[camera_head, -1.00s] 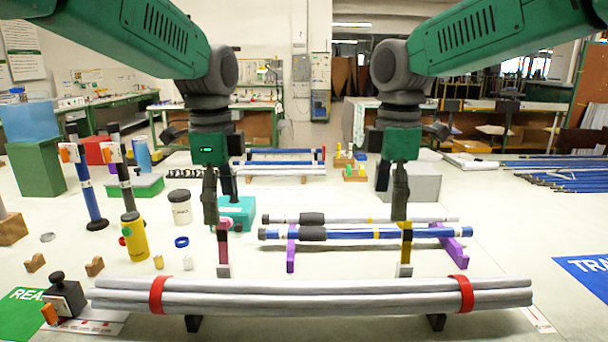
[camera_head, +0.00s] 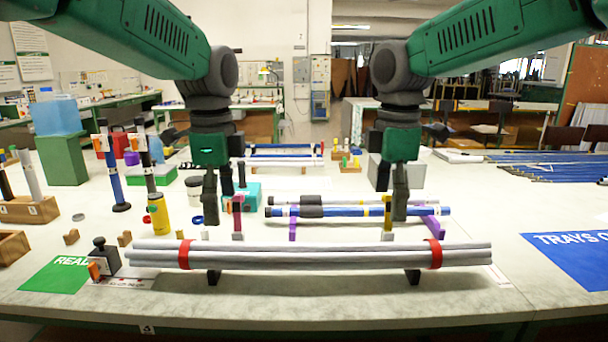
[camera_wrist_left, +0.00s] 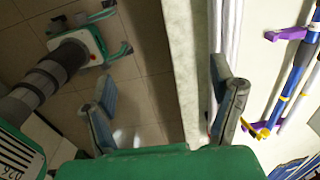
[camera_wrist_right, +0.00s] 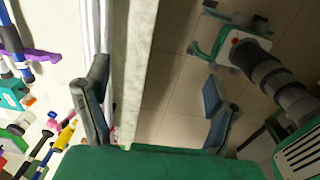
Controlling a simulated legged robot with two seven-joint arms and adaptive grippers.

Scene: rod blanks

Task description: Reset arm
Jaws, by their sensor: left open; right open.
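My left gripper (camera_head: 218,195) is open and empty; it also shows open in the left wrist view (camera_wrist_left: 168,110). My right gripper (camera_head: 391,195) is open and empty, and shows open in the right wrist view (camera_wrist_right: 155,108). Both point downward. In the wrist views the table's front edge lies between or beneath the spread fingers, with floor below. A bundle of pale grey rods (camera_head: 310,257) with two red bands (camera_head: 184,254) lies across dark supports near the front of the table, clear of both grippers.
A blue rod (camera_head: 350,211) and a pale rod lie on purple supports (camera_head: 432,225) behind the bundle. A yellow bottle (camera_head: 159,213) and black-topped clamp (camera_head: 106,257) stand left. A green mat (camera_head: 57,277) is front left, a blue mat (camera_head: 575,262) right. The front strip of table is bare.

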